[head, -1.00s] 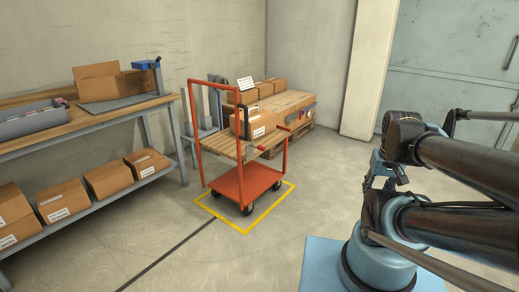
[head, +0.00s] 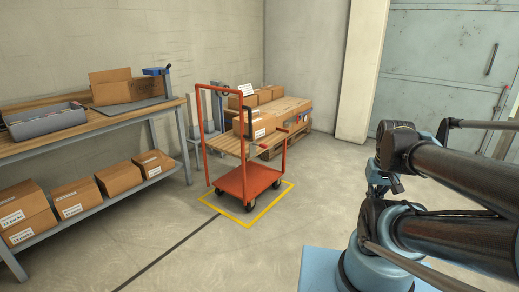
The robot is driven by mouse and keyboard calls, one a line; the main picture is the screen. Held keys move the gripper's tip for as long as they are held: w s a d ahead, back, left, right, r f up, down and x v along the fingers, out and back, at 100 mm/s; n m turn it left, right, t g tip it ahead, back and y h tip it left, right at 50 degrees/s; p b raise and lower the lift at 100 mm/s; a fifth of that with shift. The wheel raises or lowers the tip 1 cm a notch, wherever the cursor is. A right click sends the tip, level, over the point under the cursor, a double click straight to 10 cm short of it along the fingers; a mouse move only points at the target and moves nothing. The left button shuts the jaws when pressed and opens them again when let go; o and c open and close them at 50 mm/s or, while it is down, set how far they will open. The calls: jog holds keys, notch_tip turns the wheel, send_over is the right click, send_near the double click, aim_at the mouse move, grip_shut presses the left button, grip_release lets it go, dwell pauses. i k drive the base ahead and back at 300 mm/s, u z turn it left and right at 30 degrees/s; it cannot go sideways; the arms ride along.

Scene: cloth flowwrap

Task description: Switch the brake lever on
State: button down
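The orange cart (head: 242,182) stands upright on the floor near the middle of the head view, with a wooden top deck and a tall push frame. A dark upright bar (head: 249,122) stands at the cart's deck, in front of a carton. A small dark and red part (head: 257,146) sticks out at the deck's front edge; I cannot tell which of these is the brake lever or how it is set. My arm is at the right. What looks like my gripper (head: 381,182) hangs below its dark joint, well apart from the cart; its fingers are too unclear to read.
A yellow floor outline (head: 250,223) surrounds the cart's wheels. A workbench (head: 110,122) with cartons and a grey bin (head: 45,122) stands at the left. The floor between cart and arm is clear.

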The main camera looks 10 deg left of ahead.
aim_at(264, 146)
jog(key=k, duration=0.1)
jog(key=u, duration=0.25)
jog(key=i, duration=1.15)
jog(key=u, duration=0.25)
